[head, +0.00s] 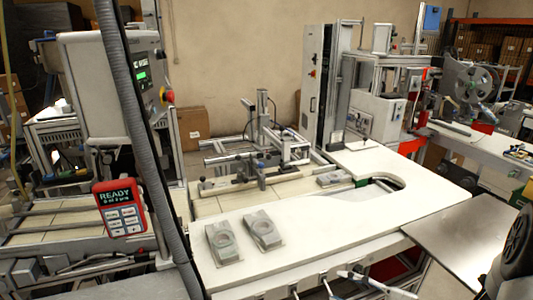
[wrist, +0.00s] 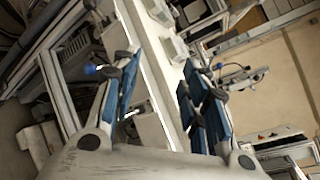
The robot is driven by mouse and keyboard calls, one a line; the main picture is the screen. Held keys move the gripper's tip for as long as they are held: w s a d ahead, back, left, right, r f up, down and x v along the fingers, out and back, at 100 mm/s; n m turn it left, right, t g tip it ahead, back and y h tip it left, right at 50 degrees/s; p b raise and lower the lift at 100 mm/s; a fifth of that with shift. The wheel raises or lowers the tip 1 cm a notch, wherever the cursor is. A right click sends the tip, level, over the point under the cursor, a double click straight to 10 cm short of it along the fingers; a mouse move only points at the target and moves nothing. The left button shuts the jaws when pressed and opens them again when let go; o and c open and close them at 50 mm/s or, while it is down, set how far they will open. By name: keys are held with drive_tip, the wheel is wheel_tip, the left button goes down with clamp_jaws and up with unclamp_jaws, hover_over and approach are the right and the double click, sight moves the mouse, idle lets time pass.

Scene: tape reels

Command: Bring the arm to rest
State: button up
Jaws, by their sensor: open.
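My gripper (wrist: 158,92) is open in the wrist view, its blue-padded fingers spread apart with nothing between them. Beyond the fingers lies a long pale surface, seen tilted, with light box-like pieces on it. In the head view a dark rounded part of my arm (head: 517,245) shows at the lower right edge; my gripper's fingers are not visible there. Whether the arm is moving cannot be told from these frames.
Two grey flat pieces with round centres, one (head: 221,242) left of the other (head: 263,231), lie on the white worktop (head: 330,228). A red panel (head: 119,207) reads "READY". A metal plate (head: 466,238) lies right. The worktop's middle is clear.

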drive_tip(key=s+a+r+n+g+h, duration=0.4)
drive_tip(key=s+a+r+n+g, duration=0.3)
drive_tip(key=s+a+n+g, duration=0.4)
drive_tip(key=s+d+r+n+t+h, duration=0.5)
drive_tip(key=s+r+t+h, duration=0.1)
drive_tip(key=s+h, duration=0.3)
drive_tip(key=shift+s, duration=0.6)
drive_tip(key=shift+c, duration=0.2)
